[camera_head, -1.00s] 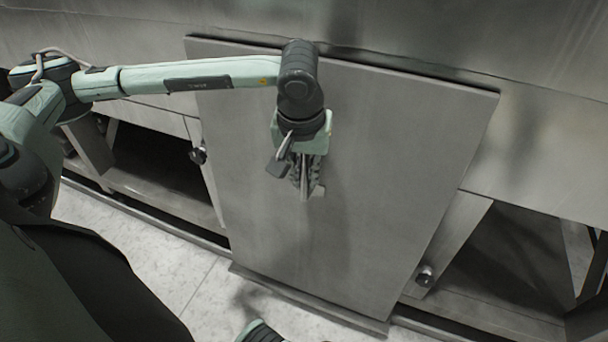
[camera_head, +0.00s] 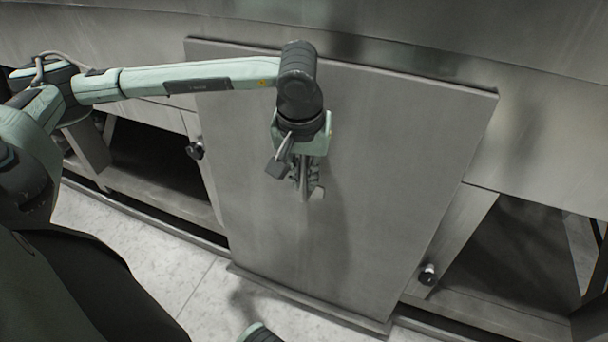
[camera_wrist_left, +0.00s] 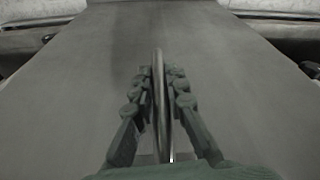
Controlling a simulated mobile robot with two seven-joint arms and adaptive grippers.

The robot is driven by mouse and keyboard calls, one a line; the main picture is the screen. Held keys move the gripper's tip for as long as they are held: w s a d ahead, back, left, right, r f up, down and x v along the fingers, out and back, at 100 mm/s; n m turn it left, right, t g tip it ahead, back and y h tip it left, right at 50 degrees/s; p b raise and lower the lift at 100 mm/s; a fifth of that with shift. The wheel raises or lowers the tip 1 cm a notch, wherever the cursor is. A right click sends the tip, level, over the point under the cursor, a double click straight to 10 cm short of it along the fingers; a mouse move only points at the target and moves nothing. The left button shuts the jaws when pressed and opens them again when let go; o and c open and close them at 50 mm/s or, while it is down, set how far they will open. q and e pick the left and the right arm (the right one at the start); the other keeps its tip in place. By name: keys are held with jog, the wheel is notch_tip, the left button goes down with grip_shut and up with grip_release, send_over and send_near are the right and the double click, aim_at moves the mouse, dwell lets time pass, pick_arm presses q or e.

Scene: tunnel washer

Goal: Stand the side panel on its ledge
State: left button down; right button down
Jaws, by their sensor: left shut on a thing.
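The side panel (camera_head: 390,170) is a large flat grey sheet, leaning close to upright against the washer's frame in the head view. Its lower edge is at a narrow ledge (camera_head: 300,300) near the floor; whether it rests fully on it I cannot tell. My left gripper (camera_head: 306,190) is in front of the panel's middle, shut on the panel's handle (camera_wrist_left: 160,100), a thin upright bar between the fingers in the left wrist view. The panel (camera_wrist_left: 250,90) fills most of that view.
The washer's metal body (camera_head: 540,130) rises behind the panel. Dark open bays lie on both sides, with a round knob at the left (camera_head: 195,150) and another at the right (camera_head: 428,274). The pale tiled floor (camera_head: 180,260) in front is clear.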

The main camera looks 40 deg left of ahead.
pick_arm(q)
jog(key=shift+w+r, duration=0.1)
jog(key=shift+r, duration=0.05)
jog(key=c, duration=1.5)
grip_release()
jog(key=shift+o, duration=0.2)
jog(key=shift+s+f, duration=0.2)
jog(key=v, duration=1.2)
jog(key=shift+r, duration=0.2)
jog(key=shift+w, duration=0.15)
